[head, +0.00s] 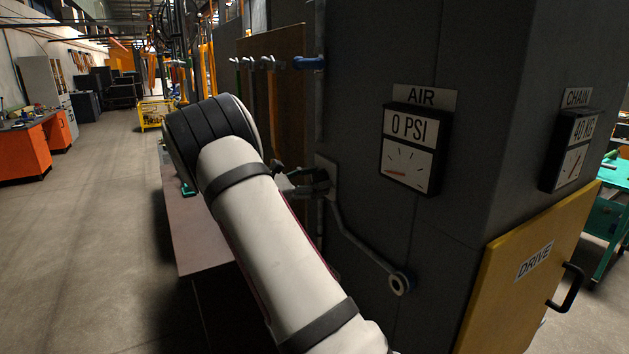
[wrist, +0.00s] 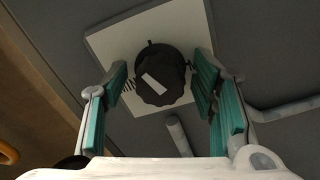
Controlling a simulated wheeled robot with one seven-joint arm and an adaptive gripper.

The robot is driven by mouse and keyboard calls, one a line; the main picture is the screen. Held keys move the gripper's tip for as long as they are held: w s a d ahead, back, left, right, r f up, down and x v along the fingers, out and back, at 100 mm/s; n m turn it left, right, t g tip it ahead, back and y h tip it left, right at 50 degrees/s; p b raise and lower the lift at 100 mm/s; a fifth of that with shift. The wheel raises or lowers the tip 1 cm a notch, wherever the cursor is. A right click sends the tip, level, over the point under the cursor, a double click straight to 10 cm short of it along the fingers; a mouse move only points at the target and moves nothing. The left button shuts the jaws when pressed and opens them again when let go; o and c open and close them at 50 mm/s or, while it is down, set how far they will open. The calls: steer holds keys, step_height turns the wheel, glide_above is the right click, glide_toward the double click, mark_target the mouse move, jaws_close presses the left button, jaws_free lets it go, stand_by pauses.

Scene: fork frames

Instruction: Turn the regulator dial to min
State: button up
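The regulator dial (wrist: 160,80) is a dark round knob with a white pointer bar, on a pale square plate (wrist: 122,45). In the wrist view it sits between the two teal-padded fingers of my gripper (wrist: 160,72), with a small gap showing on each side. In the head view my gripper (head: 306,183) is at the plate (head: 327,172) on the dark panel, and the knob is mostly hidden by the fingers. The AIR gauge (head: 408,160) reads 0 PSI, its red needle low at left.
A pipe (head: 357,243) runs from below the plate to a round fitting (head: 400,283). A CHAIN gauge (head: 570,148) and a yellow DRIVE door (head: 525,280) with a black handle are at right. A brown bench (head: 200,240) stands behind my arm. Open floor lies left.

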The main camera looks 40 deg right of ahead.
steer(key=c, duration=0.9)
steer(key=shift+n, duration=0.3)
steer(key=n, duration=0.2)
steer(key=shift+n, duration=0.4)
steer(key=n, duration=0.4)
steer(key=shift+n+b, duration=0.3)
steer(key=shift+b, duration=0.05)
steer(key=n, duration=0.3)
steer(key=shift+w+n, duration=0.1)
steer(key=shift+n, duration=2)
